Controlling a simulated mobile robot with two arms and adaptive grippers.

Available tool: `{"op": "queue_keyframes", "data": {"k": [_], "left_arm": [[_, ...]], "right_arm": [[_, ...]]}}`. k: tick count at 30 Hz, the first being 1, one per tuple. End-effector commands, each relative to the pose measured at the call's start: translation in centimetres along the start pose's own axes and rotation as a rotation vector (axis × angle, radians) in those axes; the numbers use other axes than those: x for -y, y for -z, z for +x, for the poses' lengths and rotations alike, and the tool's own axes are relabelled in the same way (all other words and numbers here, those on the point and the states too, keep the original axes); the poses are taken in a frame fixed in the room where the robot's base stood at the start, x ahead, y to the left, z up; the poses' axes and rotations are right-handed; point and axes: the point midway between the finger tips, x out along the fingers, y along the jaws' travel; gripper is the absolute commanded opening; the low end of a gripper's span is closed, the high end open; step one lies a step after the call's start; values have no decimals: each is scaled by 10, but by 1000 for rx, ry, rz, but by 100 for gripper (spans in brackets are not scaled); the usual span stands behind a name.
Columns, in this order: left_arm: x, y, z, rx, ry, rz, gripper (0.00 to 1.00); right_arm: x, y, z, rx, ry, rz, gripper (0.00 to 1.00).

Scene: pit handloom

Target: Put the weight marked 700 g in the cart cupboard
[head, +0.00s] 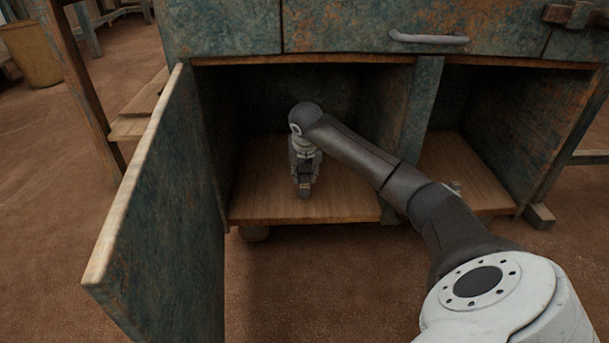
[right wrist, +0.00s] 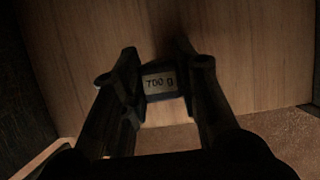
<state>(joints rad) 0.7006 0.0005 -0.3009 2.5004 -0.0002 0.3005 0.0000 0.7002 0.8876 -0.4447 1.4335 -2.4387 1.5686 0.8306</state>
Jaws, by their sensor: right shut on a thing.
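The weight marked 700 g (right wrist: 161,84) shows in the right wrist view as a small dark block with a pale label, between the two fingers of my right gripper (right wrist: 160,88). In the head view my right gripper (head: 304,183) points down inside the left compartment of the cart cupboard (head: 270,207), near the front of its wooden floor. It is shut on the weight. I cannot tell whether the weight touches the floor. The cupboard door (head: 165,220) at the left stands wide open. My left gripper is not in view.
A second open compartment (head: 465,175) lies to the right, past a dark upright divider (head: 421,105). A drawer front with a metal handle (head: 428,39) is above. My right arm crosses the cupboard front. The compartment floor around the gripper looks clear.

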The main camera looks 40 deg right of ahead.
Motion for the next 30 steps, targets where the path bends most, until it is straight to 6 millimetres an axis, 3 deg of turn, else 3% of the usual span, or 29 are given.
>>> {"op": "queue_keyframes", "data": {"k": [6,7,12,22,30], "left_arm": [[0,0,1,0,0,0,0],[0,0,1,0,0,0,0],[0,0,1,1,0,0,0],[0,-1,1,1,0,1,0],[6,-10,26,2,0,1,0]], "right_arm": [[0,-1,-1,3,-1,1,0],[0,1,1,-1,1,0,32],[0,1,1,-1,1,0,51],[0,0,-2,0,0,0,51],[1,-3,-38,2,2,-2,51]]}}
